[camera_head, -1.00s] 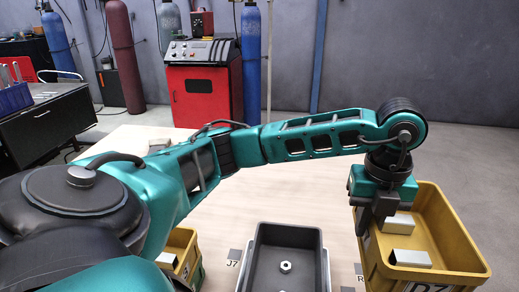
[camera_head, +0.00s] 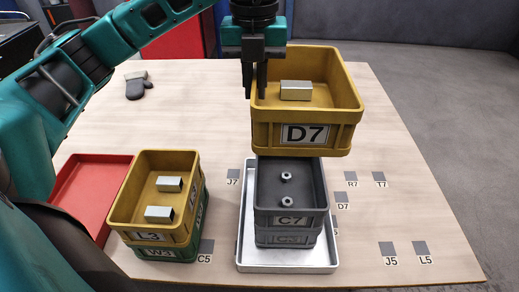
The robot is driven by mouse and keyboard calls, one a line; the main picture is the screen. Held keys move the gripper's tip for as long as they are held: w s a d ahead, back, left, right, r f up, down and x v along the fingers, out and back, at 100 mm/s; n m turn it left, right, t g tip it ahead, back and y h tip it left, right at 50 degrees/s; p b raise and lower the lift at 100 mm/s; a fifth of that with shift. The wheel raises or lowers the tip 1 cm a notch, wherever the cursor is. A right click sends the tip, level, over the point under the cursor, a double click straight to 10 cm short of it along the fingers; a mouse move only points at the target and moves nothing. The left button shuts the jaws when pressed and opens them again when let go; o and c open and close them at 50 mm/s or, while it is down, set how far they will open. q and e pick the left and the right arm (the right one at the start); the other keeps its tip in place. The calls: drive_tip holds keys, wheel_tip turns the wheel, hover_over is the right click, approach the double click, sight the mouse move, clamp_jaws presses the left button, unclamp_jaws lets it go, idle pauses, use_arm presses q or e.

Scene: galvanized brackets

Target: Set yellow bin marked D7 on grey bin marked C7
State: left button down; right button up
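The yellow bin marked D7 (camera_head: 341,130) hangs in the air above and behind the front of the grey bin marked C7 (camera_head: 291,221), covering its back edge in the picture. A metal block (camera_head: 296,90) lies in the yellow bin. My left gripper (camera_head: 254,92) is shut on the yellow bin's left wall, one finger on each side. The grey bin is upright and stacked on another grey bin (camera_head: 288,240), whose label is hard to read. Several nuts (camera_head: 287,202) lie in the C7 bin. My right gripper is out of view.
The grey stack stands on a silver tray (camera_head: 287,267). To its left a yellow bin marked L3 (camera_head: 148,237) sits on a green bin marked W3 (camera_head: 160,254).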

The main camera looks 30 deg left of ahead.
use_arm(q)
drive_tip(key=shift+f+b, duration=0.6)
drive_tip(key=shift+f, duration=6.65)
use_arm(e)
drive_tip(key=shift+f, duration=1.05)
use_arm(q)
drive_tip(key=shift+f+b, duration=0.55)
drive_tip(key=shift+f, duration=0.1)
drive_tip(key=c, duration=1.2)
unclamp_jaws()
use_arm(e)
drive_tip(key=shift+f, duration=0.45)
use_arm(q)
drive_tip(key=shift+r+p, duration=0.3)
wheel_tip(320, 180, up, 13)
drive_tip(key=shift+f+p, duration=0.15)
drive_tip(key=shift+p, duration=0.55)
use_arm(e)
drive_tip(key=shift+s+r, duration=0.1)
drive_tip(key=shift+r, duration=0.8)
